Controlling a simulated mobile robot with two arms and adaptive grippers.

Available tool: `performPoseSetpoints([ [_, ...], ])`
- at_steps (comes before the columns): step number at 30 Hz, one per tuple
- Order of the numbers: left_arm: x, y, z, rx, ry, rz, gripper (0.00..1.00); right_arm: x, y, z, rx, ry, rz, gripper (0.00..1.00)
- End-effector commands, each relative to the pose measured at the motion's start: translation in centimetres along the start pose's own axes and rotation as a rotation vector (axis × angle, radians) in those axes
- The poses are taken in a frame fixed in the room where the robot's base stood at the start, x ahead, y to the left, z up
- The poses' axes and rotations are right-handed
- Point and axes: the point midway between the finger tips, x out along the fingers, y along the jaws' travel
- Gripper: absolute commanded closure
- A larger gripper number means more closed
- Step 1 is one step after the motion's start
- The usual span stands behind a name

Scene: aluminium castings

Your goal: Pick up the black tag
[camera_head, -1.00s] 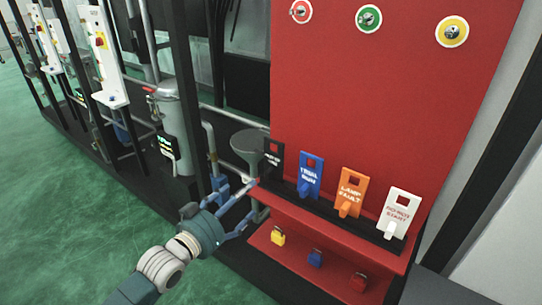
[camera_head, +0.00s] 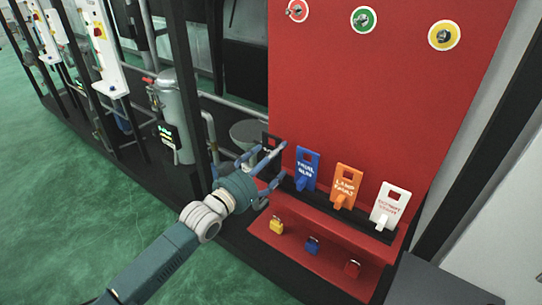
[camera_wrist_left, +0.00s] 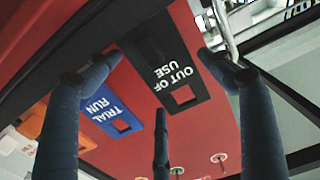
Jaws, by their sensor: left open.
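The black tag (camera_head: 269,139) stands at the left end of the tag row on the red panel's ledge, partly hidden by my gripper in the head view. In the left wrist view the tag (camera_wrist_left: 172,74) reads "OUT OF USE" upside down and has a square hole. My left gripper (camera_head: 270,160) is open and empty, with its fingers close in front of the tag. In the left wrist view the gripper (camera_wrist_left: 158,65) has fingers on either side of the tag and a third finger below its middle. I cannot tell whether any finger touches it. My right gripper is not in view.
A blue tag (camera_head: 307,168) stands just right of the black one, then an orange tag (camera_head: 345,185) and a white tag (camera_head: 389,206). Several padlocks, including a yellow one (camera_head: 277,226), sit on the lower shelf (camera_head: 330,264). A grey funnel (camera_head: 247,131) is close on the left.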

Motion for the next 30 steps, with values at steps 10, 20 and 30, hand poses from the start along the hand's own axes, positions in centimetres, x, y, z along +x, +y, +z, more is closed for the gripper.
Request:
performPoseSetpoints([
  [10, 1.44, 0.01, -0.01, 0.001, 0.001, 0.0, 0.2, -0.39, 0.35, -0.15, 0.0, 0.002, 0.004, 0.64],
  [20, 1.41, -0.02, -0.04, 0.001, 0.001, 0.0, 0.57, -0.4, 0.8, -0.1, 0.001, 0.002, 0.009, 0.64],
  [30, 1.43, -0.03, -0.66, 0.001, 0.002, 0.0, 0.57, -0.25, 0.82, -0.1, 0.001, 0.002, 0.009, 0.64],
])
